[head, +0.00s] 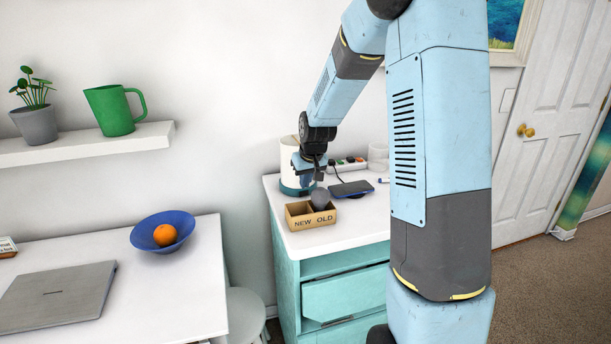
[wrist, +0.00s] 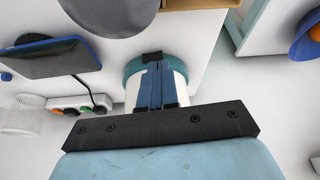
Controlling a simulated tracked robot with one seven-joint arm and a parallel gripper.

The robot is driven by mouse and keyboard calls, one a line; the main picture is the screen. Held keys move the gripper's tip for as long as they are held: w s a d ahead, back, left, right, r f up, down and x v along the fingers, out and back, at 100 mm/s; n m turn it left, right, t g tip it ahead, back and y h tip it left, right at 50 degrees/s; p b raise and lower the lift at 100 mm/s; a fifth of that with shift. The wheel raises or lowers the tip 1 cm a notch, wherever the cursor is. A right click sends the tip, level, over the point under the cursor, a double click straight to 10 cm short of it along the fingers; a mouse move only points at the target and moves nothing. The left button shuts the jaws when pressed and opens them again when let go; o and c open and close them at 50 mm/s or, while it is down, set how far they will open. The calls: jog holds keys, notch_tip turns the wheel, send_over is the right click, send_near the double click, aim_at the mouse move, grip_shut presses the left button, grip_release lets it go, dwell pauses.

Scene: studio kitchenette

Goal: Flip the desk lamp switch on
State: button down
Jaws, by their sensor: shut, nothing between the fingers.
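The desk lamp, a white cylinder (head: 289,152) on a teal base (head: 290,190), stands at the back left of the teal cabinet's white top. In the wrist view its teal base (wrist: 132,69) and white body (wrist: 181,91) show behind my fingers. My gripper (head: 307,181) is in front of the lamp, low near its base. In the wrist view my gripper (wrist: 152,60) is shut and empty, its fingers together over the lamp. A small dark piece shows at the fingertips; I cannot tell whether it is the switch or part of the fingers. I cannot tell whether the fingers touch the lamp.
A wooden box (head: 299,223) marked NEW and OLD holds a grey round object (head: 320,198) in front of the lamp. A power strip (head: 351,163) and white mesh cup (head: 378,153) stand behind.

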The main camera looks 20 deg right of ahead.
aim_at(304, 194)
jog(key=shift+x, duration=2.65)
